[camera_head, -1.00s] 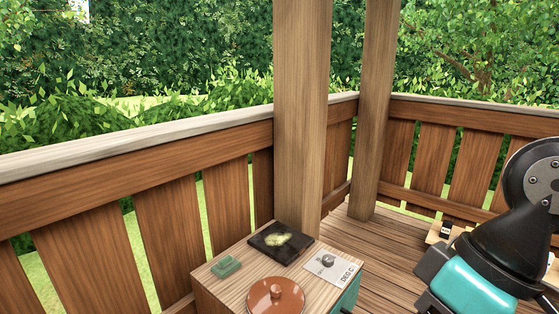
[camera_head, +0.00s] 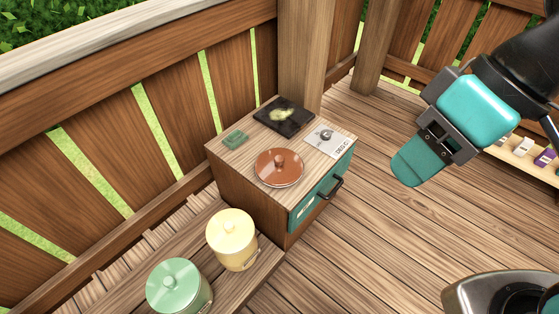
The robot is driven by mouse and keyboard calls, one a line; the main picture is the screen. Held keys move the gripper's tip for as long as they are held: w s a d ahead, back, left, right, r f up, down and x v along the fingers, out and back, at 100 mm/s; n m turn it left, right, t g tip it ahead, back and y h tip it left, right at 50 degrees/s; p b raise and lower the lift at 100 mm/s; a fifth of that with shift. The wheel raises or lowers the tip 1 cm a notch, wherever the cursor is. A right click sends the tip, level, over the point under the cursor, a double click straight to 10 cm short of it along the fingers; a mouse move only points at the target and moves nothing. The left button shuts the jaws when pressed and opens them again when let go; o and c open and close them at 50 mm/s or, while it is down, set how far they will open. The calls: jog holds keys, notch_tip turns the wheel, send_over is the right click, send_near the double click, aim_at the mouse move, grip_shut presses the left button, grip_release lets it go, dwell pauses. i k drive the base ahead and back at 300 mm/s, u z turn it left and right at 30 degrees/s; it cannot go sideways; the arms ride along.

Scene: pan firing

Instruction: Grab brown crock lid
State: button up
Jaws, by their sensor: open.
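The brown crock lid (camera_head: 279,167) is a round, glossy disc with a small knob in the middle. It lies flat on top of a wooden cabinet (camera_head: 236,156) with a teal front, near the cabinet's front edge. My gripper (camera_head: 408,167) hangs over the deck to the right of the cabinet, clearly apart from the lid. It is open; its teal finger points down and left, and the second finger is hidden from this angle. Nothing shows in it.
On the cabinet are a black slab (camera_head: 284,116), a dial plate (camera_head: 328,140) and a small green dish (camera_head: 235,138). A dark handle (camera_head: 328,189) juts from its front. Cream (camera_head: 232,240) and green (camera_head: 178,287) lidded crocks stand at lower left. Wooden posts and railing lie behind.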

aim_at(278, 167)
jog(key=z, duration=1)
jog(key=i, duration=2.55)
jog(key=u, duration=3.4)
